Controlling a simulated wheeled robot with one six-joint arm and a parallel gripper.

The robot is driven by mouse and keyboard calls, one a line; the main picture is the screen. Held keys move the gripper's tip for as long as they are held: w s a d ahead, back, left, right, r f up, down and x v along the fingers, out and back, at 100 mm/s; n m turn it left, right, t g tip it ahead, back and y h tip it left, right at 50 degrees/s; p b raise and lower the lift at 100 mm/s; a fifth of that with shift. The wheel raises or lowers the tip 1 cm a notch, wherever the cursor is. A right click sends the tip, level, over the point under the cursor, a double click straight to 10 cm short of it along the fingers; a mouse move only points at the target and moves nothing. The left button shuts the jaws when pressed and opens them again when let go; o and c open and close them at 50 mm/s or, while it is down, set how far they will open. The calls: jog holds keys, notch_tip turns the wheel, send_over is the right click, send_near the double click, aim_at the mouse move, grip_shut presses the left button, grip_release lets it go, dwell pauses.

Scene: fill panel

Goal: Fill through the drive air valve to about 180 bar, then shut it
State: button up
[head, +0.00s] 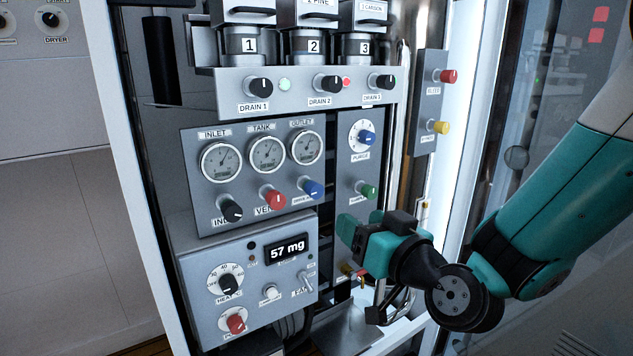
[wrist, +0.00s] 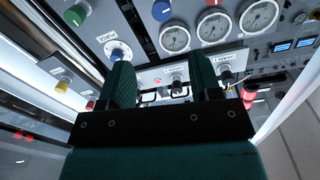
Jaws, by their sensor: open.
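The blue drive air knob (head: 312,190) is the rightmost of three knobs under the gauges; its label is partly hidden. It also shows at the top of the wrist view (wrist: 161,10). The tank gauge (head: 268,154) sits between the inlet gauge (head: 220,161) and the outlet gauge (head: 306,147). Their needles are too small to read surely. The red vent knob (head: 275,199) and black inlet knob (head: 231,210) are left of the blue knob. My gripper (head: 352,226) is open and empty, right of and below the blue knob, apart from it. Its two fingers show in the wrist view (wrist: 162,78).
A narrow panel right of the gauges has a blue purge knob (head: 367,138) and a green knob (head: 368,190) just above my gripper. Red (head: 445,76) and yellow (head: 440,127) knobs stand at the right.

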aim_at(317, 193)
jog(key=p+x, duration=1.2)
jog(key=p, duration=0.1)
jog(key=shift+s+a+r, duration=0.1)
jog(key=shift+r, duration=0.3)
jog(key=shift+w+a+f+p, duration=0.1)
jog(key=shift+w+a+p, duration=0.25)
jog(key=shift+w+p, duration=0.45)
jog(key=shift+w+a+f+p, duration=0.2)
jog(key=shift+f+p, duration=0.1)
jog(key=shift+p, duration=0.3)
jog(key=c, duration=0.9)
